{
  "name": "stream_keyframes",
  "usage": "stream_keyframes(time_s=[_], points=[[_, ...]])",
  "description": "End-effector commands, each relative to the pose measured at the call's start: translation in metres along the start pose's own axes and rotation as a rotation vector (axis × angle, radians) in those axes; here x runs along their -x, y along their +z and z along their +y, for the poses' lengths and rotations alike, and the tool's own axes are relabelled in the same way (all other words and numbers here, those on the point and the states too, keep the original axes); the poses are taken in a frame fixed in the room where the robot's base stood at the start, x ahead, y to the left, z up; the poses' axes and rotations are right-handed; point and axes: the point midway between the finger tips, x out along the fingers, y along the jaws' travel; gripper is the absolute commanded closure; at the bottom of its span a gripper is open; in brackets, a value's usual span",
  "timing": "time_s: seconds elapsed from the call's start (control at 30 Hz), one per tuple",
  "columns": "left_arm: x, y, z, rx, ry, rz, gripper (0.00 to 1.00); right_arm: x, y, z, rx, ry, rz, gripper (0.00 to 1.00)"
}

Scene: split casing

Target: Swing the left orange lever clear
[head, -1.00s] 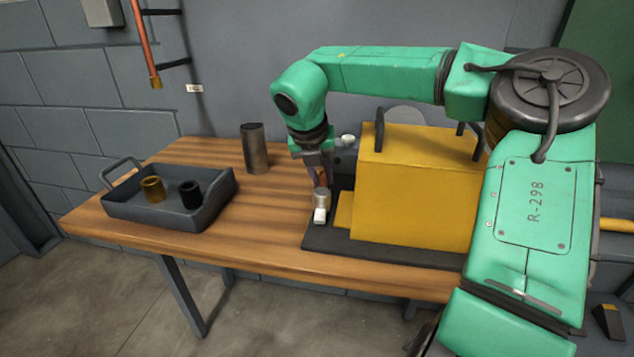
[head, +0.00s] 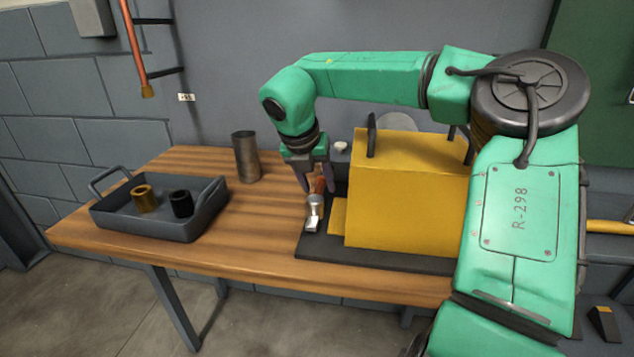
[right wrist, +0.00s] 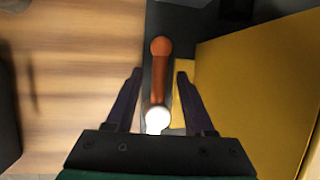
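The left orange lever (head: 320,185) is at the left side of the yellow casing (head: 410,205), with a silver pivot piece (head: 314,204) at its near end. In the right wrist view the orange lever (right wrist: 160,72) runs lengthwise, ending in a bright white part (right wrist: 157,120). My right gripper (head: 316,187) is over it, pointing down. In the right wrist view my right gripper (right wrist: 157,82) is open, one finger on each side of the lever, with gaps visible on both sides. My left gripper is not in view.
The casing stands on a dark base plate (head: 375,253) on the wooden table (head: 240,250). A grey tray (head: 165,227) holds a brass ring (head: 145,200) and a black ring (head: 181,204). A metal cylinder (head: 246,158) stands behind. The wood between tray and plate is clear.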

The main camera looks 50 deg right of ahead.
Motion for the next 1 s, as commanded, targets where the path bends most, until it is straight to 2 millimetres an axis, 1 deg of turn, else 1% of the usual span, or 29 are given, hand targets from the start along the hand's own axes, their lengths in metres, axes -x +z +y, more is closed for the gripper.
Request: stream_keyframes(time_s=[0.17,0.27,0.37,0.47,0.6,0.7,0.83,0.9,1.0], points=[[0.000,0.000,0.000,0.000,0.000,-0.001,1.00,0.000,0.000,0.000,0.001,0.000,0.000,0.46],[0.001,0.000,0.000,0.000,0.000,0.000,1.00,0.006,0.001,0.000,0.001,0.001,-0.002,0.46],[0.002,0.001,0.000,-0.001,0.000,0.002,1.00,0.023,0.001,0.000,-0.001,0.002,-0.004,0.46],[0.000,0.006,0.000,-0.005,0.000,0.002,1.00,0.051,0.002,0.000,-0.001,0.001,-0.006,0.46],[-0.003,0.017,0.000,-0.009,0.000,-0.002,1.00,0.095,0.002,0.000,-0.001,0.002,-0.006,0.46],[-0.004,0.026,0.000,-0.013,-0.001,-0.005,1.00,0.121,0.001,0.000,0.000,0.001,-0.004,0.46],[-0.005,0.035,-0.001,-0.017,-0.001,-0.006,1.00,0.141,0.001,0.000,0.000,0.000,-0.002,0.46],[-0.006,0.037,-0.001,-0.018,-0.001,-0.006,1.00,0.145,0.000,0.000,0.000,0.001,-0.001,0.46],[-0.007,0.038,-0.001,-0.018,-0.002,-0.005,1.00,0.146,0.000,0.000,0.000,0.001,0.000,0.46]])
